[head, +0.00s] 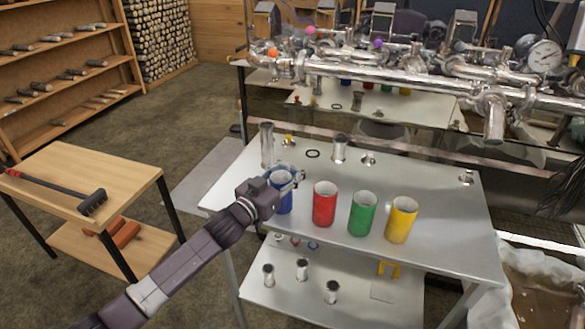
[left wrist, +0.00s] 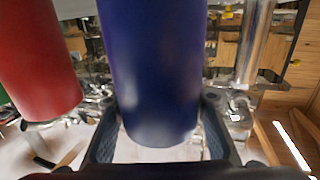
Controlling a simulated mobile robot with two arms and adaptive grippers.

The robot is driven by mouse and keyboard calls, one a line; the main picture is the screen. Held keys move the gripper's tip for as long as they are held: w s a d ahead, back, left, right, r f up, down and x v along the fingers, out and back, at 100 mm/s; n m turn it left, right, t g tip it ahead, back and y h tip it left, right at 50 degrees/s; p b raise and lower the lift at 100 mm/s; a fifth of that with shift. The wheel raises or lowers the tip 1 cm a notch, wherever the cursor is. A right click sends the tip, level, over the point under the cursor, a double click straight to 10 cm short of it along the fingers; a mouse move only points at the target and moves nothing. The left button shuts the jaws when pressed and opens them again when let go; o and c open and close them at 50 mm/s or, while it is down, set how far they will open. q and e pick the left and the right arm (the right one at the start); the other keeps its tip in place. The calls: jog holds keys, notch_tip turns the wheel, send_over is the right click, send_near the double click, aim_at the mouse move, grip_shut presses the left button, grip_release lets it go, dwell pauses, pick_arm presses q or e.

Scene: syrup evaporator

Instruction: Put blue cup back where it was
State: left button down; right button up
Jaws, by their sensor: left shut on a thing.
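The blue cup (head: 286,202) is at the left end of a row of cups over the metal table, partly hidden behind my left gripper (head: 288,184). My left gripper is shut on it. In the left wrist view the blue cup (left wrist: 150,75) fills the middle, between the two fingers of my left gripper (left wrist: 160,135). The cup looks upright; I cannot tell whether its base touches the table. My right gripper is not in view.
A red cup (head: 324,204), a green cup (head: 362,214) and a yellow cup (head: 401,220) stand to the right on the metal table (head: 450,245). Metal cylinders (head: 267,145) (head: 339,149) stand behind. A wooden table (head: 140,180) with a black-headed tool (head: 92,202) is at left.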

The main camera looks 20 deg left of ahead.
aim_at(274, 185)
pick_arm(q)
jog(key=c, duration=1.3)
grip_release()
jog(key=shift+f, duration=0.1)
jog(key=shift+o, duration=0.6)
jog(key=b+v, duration=0.1)
jog(key=v, duration=0.9)
jog(key=shift+s, duration=0.25)
jog(key=shift+v, duration=0.8)
